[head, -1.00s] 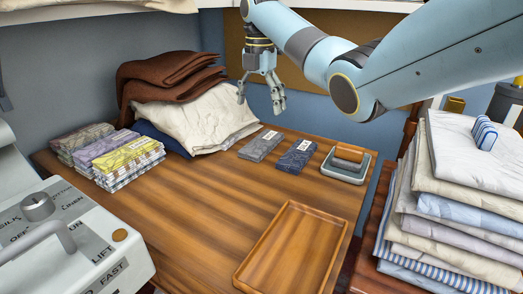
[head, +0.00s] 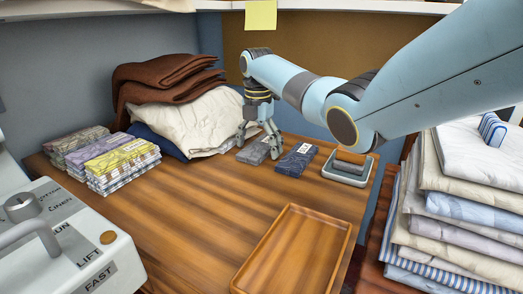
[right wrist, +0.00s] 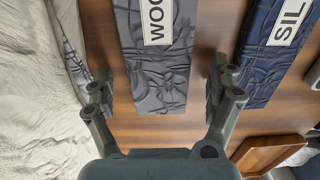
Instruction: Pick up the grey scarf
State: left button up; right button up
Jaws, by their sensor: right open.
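The grey scarf (head: 252,155) lies folded flat on the wooden table, with a white label; in the right wrist view the scarf (right wrist: 158,75) shows part of the label, "WOO". My right gripper (head: 259,145) is over it and hides part of it in the head view. In the right wrist view the gripper (right wrist: 161,85) is open, one finger on each side of the scarf, with nothing held. I cannot tell whether the fingertips touch the table. My left gripper is not in view.
A navy folded scarf (head: 297,158) labelled "SIL" lies just right of the grey one. A cream cloth (head: 195,125) bulges close on the left. An empty wooden tray (head: 340,232) lies in front.

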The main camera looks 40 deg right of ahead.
aim_at(258, 147)
jog(key=c, duration=1.3)
jog(key=shift+r, duration=0.1)
jog(key=shift+r, duration=0.55)
notch_tip(258, 147, up, 3)
jog(key=shift+f+p, duration=0.15)
jog(key=shift+p, duration=0.35)
jog(key=s+d+r+p, duration=0.1)
jog(key=s+r, duration=0.1)
jog(key=s, duration=0.1)
jog(key=s+d+r, duration=0.2)
jog(key=s, duration=0.2)
jog(key=s+d+r+p, duration=0.1)
jog(key=s+r, duration=0.2)
jog(key=shift+s+d+p, duration=0.3)
jog(key=shift+s, duration=0.05)
